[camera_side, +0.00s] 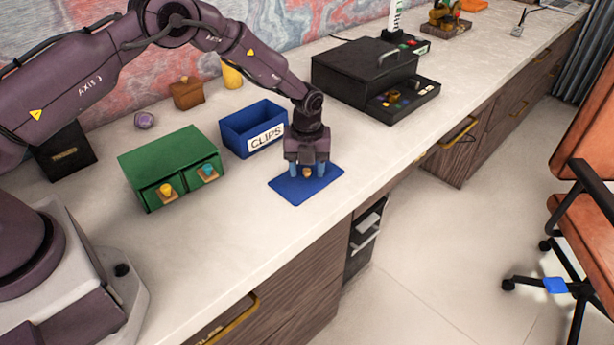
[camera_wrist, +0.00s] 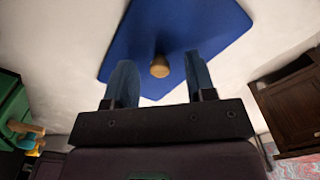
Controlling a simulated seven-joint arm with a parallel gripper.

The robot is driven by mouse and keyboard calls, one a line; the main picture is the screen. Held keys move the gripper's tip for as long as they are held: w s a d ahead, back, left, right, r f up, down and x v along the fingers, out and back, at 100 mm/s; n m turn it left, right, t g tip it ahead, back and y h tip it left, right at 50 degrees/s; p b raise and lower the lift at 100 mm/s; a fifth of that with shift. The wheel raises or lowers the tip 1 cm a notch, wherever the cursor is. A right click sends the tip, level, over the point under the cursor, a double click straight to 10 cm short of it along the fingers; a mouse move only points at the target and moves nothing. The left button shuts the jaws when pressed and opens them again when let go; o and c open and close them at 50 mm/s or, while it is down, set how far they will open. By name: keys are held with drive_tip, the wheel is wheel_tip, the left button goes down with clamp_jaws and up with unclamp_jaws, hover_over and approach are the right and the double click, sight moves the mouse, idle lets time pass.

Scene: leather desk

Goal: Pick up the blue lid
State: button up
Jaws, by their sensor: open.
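The blue lid (camera_side: 318,183) lies flat on the desk, a flat blue panel with a small round tan knob (camera_side: 307,173) in its middle. In the wrist view the lid (camera_wrist: 205,25) fills the upper middle, with its knob (camera_wrist: 159,67) facing me. My gripper (camera_side: 307,170) points down over the lid with its fingers apart on either side of the knob. In the wrist view my gripper (camera_wrist: 160,80) shows a gap between each finger and the knob. I cannot tell whether the fingertips touch the lid.
An open blue box (camera_side: 239,133) labelled CLIPS stands just behind the lid. A green two-drawer box (camera_side: 165,155) is at the left, and a black case (camera_side: 350,70) is behind to the right. The desk's front edge is close to the lid; the desk between is clear.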

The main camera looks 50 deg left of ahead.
drive_tip(key=shift+f, duration=0.2)
clamp_jaws()
drive_tip(key=shift+r, duration=0.15)
